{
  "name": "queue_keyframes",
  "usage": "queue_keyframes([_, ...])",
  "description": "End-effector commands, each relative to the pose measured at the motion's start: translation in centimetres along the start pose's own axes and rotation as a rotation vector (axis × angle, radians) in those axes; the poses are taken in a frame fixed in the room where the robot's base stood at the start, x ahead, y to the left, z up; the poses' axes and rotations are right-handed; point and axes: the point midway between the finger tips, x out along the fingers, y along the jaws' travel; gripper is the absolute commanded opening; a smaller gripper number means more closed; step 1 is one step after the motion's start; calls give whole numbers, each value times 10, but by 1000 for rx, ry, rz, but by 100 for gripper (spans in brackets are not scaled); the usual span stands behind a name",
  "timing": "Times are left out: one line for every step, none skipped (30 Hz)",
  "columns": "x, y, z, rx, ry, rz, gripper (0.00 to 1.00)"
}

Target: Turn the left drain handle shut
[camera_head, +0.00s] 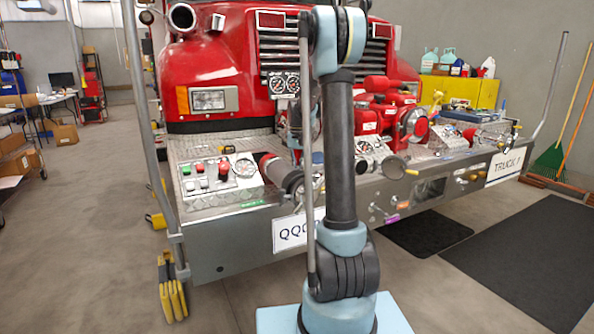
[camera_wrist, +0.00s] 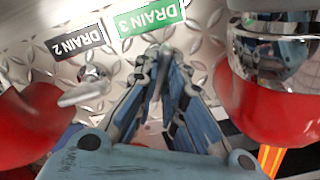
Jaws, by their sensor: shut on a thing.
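In the wrist view, my gripper (camera_wrist: 163,62) has its fingers closed together on a small grey drain handle (camera_wrist: 164,76), just below the green DRAIN 3 label (camera_wrist: 148,17). The fingertips hide much of this handle, so its exact angle is hard to tell. Another grey drain handle (camera_wrist: 82,94) sits to the left, below the dark DRAIN 2 label (camera_wrist: 80,43), free and apart from my fingers. In the head view, my own arm blocks the gripper's fingertips and the handle they hold.
A red rounded part (camera_wrist: 35,120) stands close on the left in the wrist view. A chrome-and-red fitting (camera_wrist: 275,75) is close on the right. In the head view, the bumper (camera_head: 235,245) carries a control panel (camera_head: 215,175), gauges and a red pump (camera_head: 375,120).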

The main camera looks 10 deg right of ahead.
Motion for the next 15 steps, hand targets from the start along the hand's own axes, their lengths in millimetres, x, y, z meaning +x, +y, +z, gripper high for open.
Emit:
queue_keyframes([0,0,-1,45,1,0,0])
queue_keyframes([0,0,-1,73,1,0,0])
queue_keyframes([0,0,-1,111,1,0,0])
queue_keyframes([0,0,-1,140,1,0,0])
queue_keyframes([0,0,-1,168,1,0,0])
queue_keyframes([0,0,-1,206,1,0,0])
queue_keyframes([0,0,-1,235,1,0,0])
queue_keyframes([0,0,-1,263,1,0,0])
queue_keyframes([0,0,-1,301,1,0,0])
queue_keyframes([0,0,-1,329,1,0,0])
queue_keyframes([0,0,-1,358,1,0,0])
queue_keyframes([0,0,-1,396,1,0,0])
queue_keyframes([0,0,-1,424,1,0,0])
queue_keyframes([0,0,-1,453,2,0,0])
queue_keyframes([0,0,-1,491,2,0,0])
